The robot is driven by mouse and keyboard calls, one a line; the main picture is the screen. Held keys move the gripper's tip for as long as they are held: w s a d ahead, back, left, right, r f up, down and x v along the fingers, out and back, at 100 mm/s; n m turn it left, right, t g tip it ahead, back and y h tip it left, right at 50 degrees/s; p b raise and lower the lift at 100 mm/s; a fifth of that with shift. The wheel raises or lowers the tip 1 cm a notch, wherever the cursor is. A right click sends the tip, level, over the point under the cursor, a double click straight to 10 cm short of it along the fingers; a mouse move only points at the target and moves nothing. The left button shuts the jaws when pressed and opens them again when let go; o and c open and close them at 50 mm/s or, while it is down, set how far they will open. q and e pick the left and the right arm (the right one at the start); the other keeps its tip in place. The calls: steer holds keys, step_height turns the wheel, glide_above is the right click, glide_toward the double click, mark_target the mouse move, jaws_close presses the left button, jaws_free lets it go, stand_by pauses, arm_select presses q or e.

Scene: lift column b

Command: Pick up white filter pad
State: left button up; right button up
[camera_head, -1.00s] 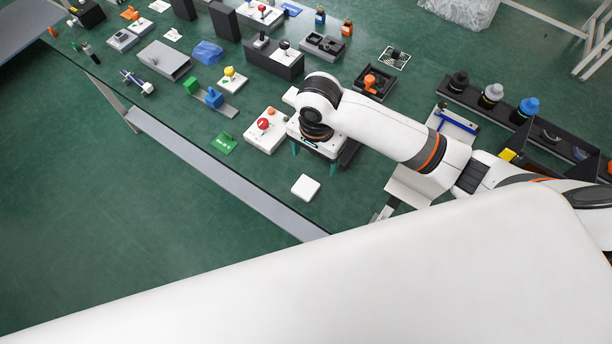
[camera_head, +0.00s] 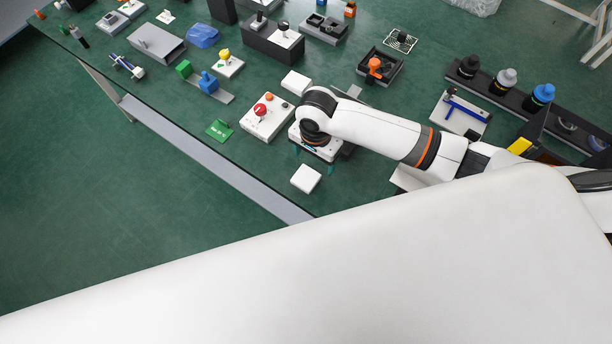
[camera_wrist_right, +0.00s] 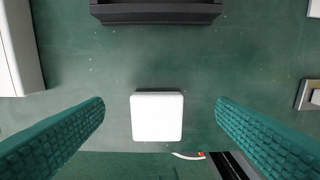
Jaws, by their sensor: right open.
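A white square filter pad (camera_head: 306,179) lies flat near the front edge of the green table. In the right wrist view the pad (camera_wrist_right: 157,116) lies between the two teal fingers, with a clear gap on each side. My right gripper (camera_head: 314,164) is open and empty, just behind the pad in the head view, and it does not touch the pad. Its fingers also show in the right wrist view (camera_wrist_right: 160,115). My left gripper is not in the frames.
A white box with a red button (camera_head: 266,118) stands left of my right gripper. A second white pad-like block (camera_head: 296,82) lies behind the gripper. A black tray with an orange knob (camera_head: 380,67) and a rack of bottles (camera_head: 505,82) stand farther right. A green card (camera_head: 219,131) lies at the left.

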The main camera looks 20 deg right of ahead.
mark_target(312, 169)
steer(key=f, duration=0.5)
steer(key=shift+w+a, duration=0.1)
steer(key=shift+a, duration=0.1)
steer(key=c, duration=1.1)
